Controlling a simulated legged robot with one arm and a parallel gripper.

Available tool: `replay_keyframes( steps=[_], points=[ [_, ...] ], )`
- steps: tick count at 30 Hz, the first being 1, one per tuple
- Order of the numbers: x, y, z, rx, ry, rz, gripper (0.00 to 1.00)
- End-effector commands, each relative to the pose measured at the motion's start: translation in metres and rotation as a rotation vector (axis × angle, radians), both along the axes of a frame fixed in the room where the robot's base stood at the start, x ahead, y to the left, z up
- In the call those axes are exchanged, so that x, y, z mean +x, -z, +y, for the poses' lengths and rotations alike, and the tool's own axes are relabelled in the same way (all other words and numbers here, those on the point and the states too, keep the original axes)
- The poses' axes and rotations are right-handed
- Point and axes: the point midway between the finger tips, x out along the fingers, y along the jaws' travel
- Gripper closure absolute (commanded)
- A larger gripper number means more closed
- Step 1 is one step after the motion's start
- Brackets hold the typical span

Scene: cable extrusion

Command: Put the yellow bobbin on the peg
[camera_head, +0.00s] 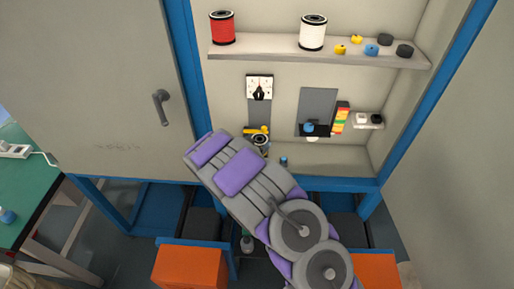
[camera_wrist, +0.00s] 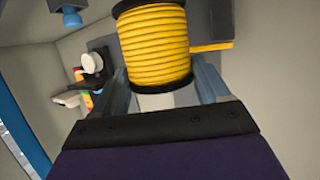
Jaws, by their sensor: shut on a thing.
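The yellow bobbin (camera_wrist: 155,45), wound with yellow cable between black flanges, is held between my gripper's grey fingers (camera_wrist: 161,84) in the wrist view. A yellow bar (camera_wrist: 212,46) shows beside the bobbin in the wrist view, and a yellow piece (camera_head: 255,130) shows by the gripper in the head view. I cannot tell whether this is the peg, or whether the bobbin touches it.
An upper shelf (camera_head: 290,50) holds a red spool (camera_head: 222,27), a white spool (camera_head: 313,32) and several small pieces. A light stack (camera_head: 340,117) and small side shelf (camera_head: 367,123) are right of my gripper. The cabinet door (camera_head: 100,90) stands left. Orange boxes (camera_head: 190,268) lie below.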

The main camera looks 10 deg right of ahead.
Motion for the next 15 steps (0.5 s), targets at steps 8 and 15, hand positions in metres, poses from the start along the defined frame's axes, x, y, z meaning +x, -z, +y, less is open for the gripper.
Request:
replay_keyframes(
  steps=[8, 15],
  points=[
    [0.012, 0.000, -0.003, 0.005, 0.000, -0.002, 0.59],
    [0.016, 0.025, -0.006, 0.004, 0.000, 0.001, 0.64]
  ],
)
